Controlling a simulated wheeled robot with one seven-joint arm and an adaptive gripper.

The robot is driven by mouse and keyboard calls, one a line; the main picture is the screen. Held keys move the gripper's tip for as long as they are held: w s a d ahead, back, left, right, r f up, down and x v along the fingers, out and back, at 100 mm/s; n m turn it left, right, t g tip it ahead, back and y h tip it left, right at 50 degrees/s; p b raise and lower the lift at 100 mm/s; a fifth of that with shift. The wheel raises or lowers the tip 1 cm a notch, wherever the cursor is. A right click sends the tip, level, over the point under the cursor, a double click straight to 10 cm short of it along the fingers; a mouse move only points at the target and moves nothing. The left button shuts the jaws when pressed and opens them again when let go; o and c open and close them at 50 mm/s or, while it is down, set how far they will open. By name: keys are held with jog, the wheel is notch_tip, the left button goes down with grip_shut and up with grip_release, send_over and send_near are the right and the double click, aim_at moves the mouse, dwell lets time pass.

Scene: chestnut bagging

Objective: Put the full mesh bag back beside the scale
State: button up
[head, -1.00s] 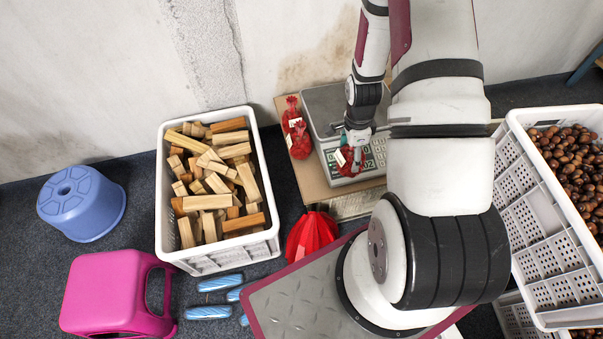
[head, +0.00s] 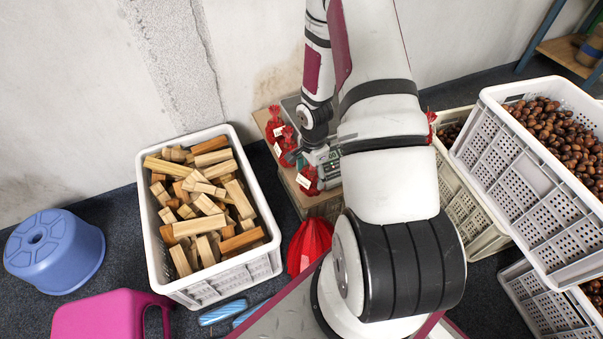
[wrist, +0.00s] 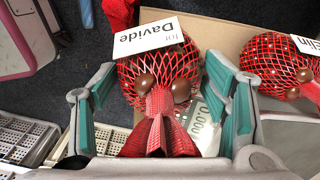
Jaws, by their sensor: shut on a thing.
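The red mesh bag (head: 309,180), full of chestnuts, is at the front left of the scale, low over the cardboard-topped stand. In the wrist view the bag (wrist: 160,62) has a white tag reading "for Davide". My gripper (wrist: 162,88) has a finger on each side of it and is shut on it, with the gathered red neck toward the palm. The scale (head: 291,103) is mostly hidden by my arm; part of its display panel shows beside the gripper. I cannot tell whether the bag touches the cardboard.
Two other filled red bags (head: 275,126) stand left of the scale; one tagged "Elin" (wrist: 280,62) is close right in the wrist view. A crate of wood blocks (head: 150,235) is left, chestnut crates (head: 535,150) right. A red bundle (head: 310,243) lies in front of the stand.

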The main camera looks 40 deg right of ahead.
aim_at(302, 171)
jog(key=shift+w+d+f+b, duration=0.15)
jog(key=shift+w+f+b, duration=0.5)
jog(key=shift+w+f, duration=0.5)
jog(key=shift+w+d+f+b, duration=0.15)
jog(key=shift+w+f+b, duration=0.6)
jog(key=shift+w, duration=0.6)
jog(key=shift+f, duration=0.2)
jog(key=o, duration=1.4)
jog(key=shift+c, duration=0.2)
